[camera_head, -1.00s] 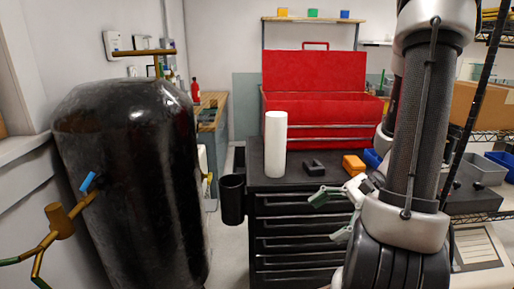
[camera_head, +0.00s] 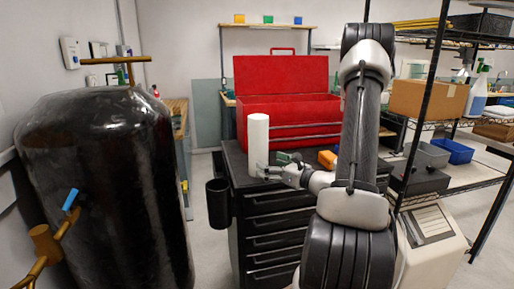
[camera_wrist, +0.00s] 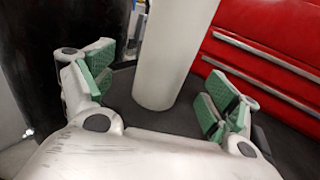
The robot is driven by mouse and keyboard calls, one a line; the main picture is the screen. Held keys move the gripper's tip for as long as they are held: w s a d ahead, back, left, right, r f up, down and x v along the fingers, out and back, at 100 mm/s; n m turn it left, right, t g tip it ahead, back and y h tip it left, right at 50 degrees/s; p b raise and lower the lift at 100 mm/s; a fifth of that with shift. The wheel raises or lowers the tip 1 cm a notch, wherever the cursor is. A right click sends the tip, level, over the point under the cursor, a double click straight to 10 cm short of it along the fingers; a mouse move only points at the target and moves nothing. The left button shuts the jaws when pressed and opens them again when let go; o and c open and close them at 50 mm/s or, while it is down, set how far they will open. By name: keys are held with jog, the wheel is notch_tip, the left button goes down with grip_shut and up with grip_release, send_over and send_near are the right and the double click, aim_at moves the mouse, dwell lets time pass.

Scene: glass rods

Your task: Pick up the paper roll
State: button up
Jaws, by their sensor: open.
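The paper roll (camera_head: 258,143) is a plain white cylinder standing upright on top of the black drawer cabinet (camera_head: 232,157). In the wrist view the roll (camera_wrist: 170,60) rises between and just beyond the green-padded fingers. My gripper (camera_head: 272,166) reaches in from the right at the lower part of the roll. In the wrist view my gripper (camera_wrist: 160,88) is open, with a finger on each side and clear space between each pad and the roll. The roll's top is cut off in the wrist view.
A red toolbox (camera_head: 285,95) stands right behind the roll. An orange block (camera_head: 327,159) lies on the cabinet to the right. A black cup-like holder (camera_head: 218,203) hangs on the cabinet's left side. A large black tank (camera_head: 100,190) stands at the left.

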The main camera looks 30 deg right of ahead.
aim_at(266, 160)
jog(key=x, duration=0.5)
jog(key=shift+w+d+r, duration=0.15)
jog(key=shift+d+r, duration=0.05)
jog(key=shift+d, duration=0.1)
jog(key=c, duration=1.3)
